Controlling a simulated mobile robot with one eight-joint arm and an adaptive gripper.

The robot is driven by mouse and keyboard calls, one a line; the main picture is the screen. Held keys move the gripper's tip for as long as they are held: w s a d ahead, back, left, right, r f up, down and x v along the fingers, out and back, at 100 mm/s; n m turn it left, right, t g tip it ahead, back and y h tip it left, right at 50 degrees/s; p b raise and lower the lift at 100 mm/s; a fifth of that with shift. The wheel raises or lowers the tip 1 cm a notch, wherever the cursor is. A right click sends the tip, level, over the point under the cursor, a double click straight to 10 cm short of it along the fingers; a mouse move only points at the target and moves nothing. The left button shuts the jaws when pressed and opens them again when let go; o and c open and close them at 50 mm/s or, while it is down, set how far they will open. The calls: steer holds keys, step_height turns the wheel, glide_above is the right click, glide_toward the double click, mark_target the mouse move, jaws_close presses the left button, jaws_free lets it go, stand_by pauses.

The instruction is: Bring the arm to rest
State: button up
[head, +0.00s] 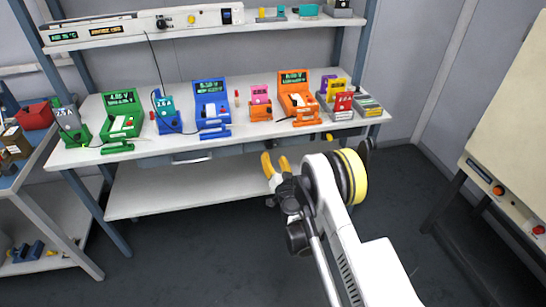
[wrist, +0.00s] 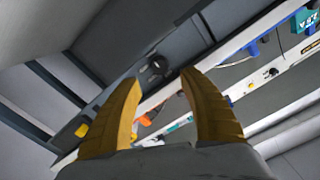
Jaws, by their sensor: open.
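My gripper (head: 275,165) has two yellow fingers and stands in front of the bench's front edge, over the lower shelf in the head view. In the wrist view my gripper (wrist: 158,108) has its fingers apart with nothing between them. My white arm reaches up from the bottom right of the head view, with a yellow ring at the joint. The wrist view is strongly tilted and shows the bench front and shelf beyond the fingers.
The bench (head: 180,148) carries green, blue and orange testers (head: 297,95) and several small coloured blocks. A shelf (head: 190,22) runs above it. A side table (head: 20,172) stands at left, a cream panel (head: 505,130) at right. The dark floor (head: 180,260) is clear in the foreground.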

step_height(320, 180, up, 18)
steer(key=n+g+y, duration=0.2)
steer(key=n, duration=0.1)
steer(key=s+d+r+n+g, duration=0.1)
steer(key=s+d+r+g, duration=0.3)
steer(key=s+r, duration=0.65)
steer(key=s+d+f+g+h, duration=0.1)
steer(key=s+d+h, duration=0.1)
steer(key=s+d, duration=0.4)
steer(key=s+d+f+m+g+h, duration=0.1)
steer(key=s+d, duration=0.5)
steer(key=s, duration=1)
steer(key=s+d+f+g+h, duration=0.1)
steer(key=s+d+g+h, duration=0.1)
steer(key=s+d+h, duration=0.2)
steer(key=s+d, duration=0.3)
steer(key=s, duration=0.4)
steer(key=shift+f+m, duration=0.3)
steer(key=shift+f, duration=0.1)
